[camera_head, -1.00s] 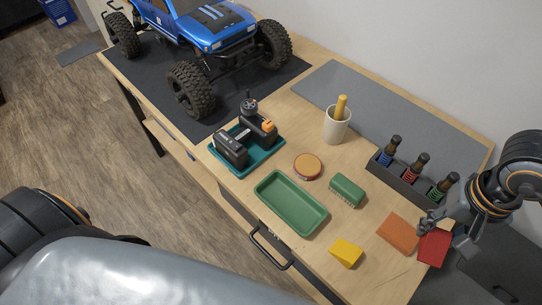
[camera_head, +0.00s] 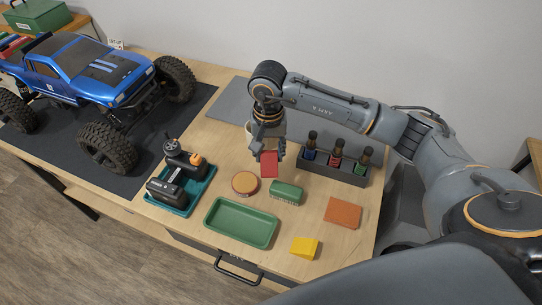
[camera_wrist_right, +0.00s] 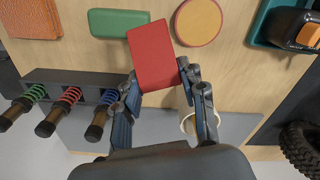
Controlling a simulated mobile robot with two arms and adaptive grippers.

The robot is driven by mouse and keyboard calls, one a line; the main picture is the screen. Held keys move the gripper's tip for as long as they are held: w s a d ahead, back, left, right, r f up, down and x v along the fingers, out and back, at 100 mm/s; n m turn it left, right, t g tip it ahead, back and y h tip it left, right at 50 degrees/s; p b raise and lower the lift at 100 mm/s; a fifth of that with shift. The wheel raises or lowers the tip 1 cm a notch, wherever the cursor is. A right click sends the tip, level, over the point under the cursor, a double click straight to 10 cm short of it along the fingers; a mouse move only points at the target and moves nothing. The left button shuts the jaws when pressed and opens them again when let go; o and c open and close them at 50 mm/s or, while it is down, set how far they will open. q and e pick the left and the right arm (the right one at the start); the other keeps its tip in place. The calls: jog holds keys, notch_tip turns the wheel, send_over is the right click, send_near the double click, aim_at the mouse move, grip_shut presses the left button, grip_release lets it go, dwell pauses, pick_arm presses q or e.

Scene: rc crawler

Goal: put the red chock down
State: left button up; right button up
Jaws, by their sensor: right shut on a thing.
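The red chock (camera_head: 268,163) is a red wedge-like block. My left gripper is not in view.
A dark holder (camera_head: 335,172) with shock absorbers stands right. A teal tray (camera_head: 190,203) and blue crawler (camera_head: 90,68) are left. A pale cup (camera_wrist_right: 187,124) is behind the gripper.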

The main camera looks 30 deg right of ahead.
aim_at(272, 151)
jog(key=w+d+f, duration=0.1)
jog(key=f, duration=0.1)
jog(key=w+d+f, duration=0.1)
jog(key=w+d+f+p, duration=0.1)
jog(key=w+f, duration=0.1)
jog(key=shift+f, duration=0.3)
notch_tip(272, 151, down, 3)
jog(key=shift+w+d+r+p, duration=0.1)
jog(key=shift+w+p, duration=0.05)
jog(key=shift+p, duration=0.5)
jog(key=shift+f, duration=0.35)
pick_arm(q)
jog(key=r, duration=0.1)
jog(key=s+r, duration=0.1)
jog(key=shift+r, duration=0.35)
pick_arm(e)
jog(key=shift+f, duration=0.1)
jog(key=shift+f, duration=0.1)
jog(key=o, duration=1.2)
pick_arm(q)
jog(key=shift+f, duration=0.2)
